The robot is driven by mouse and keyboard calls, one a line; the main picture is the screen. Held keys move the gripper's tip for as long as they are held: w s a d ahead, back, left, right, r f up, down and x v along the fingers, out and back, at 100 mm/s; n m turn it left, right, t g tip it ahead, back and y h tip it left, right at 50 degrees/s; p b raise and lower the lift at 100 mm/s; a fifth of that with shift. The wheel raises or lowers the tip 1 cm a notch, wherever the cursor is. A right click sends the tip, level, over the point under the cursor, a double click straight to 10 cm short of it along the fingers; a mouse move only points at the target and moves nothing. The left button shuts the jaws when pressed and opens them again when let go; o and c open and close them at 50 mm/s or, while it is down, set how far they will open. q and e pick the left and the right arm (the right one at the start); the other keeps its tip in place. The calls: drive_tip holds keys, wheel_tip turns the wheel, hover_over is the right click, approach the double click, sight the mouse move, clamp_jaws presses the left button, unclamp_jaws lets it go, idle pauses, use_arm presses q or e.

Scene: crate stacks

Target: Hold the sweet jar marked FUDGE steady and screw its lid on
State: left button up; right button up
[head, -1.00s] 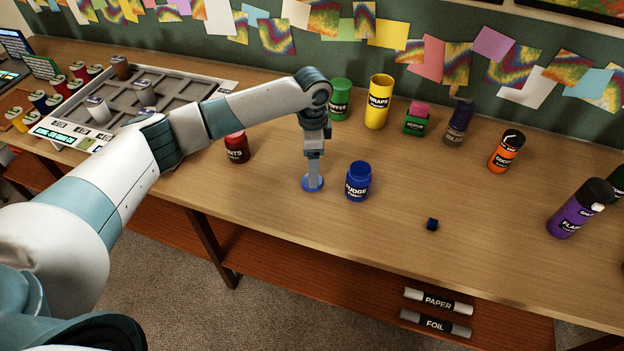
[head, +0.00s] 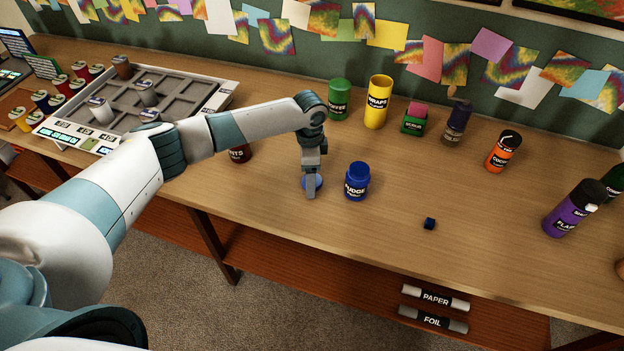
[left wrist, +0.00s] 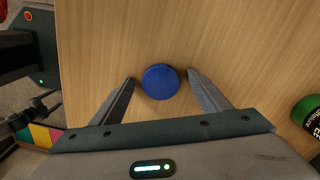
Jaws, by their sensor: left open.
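The blue FUDGE jar (head: 356,186) stands upright on the wooden table in the head view. My right gripper is not in either view.
A green jar (head: 339,95), yellow WRAPS canister (head: 377,102) and green-and-pink block (head: 415,119) stand behind. Table between jar and cube is clear.

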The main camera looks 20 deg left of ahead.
use_arm(q)
drive_tip(key=c, duration=1.1)
drive_tip(key=shift+o, duration=0.2)
drive_tip(key=shift+r, duration=0.15)
wheel_tip(320, 180, up, 10)
drive_tip(key=b, duration=0.2)
drive_tip(key=shift+b, duration=0.35)
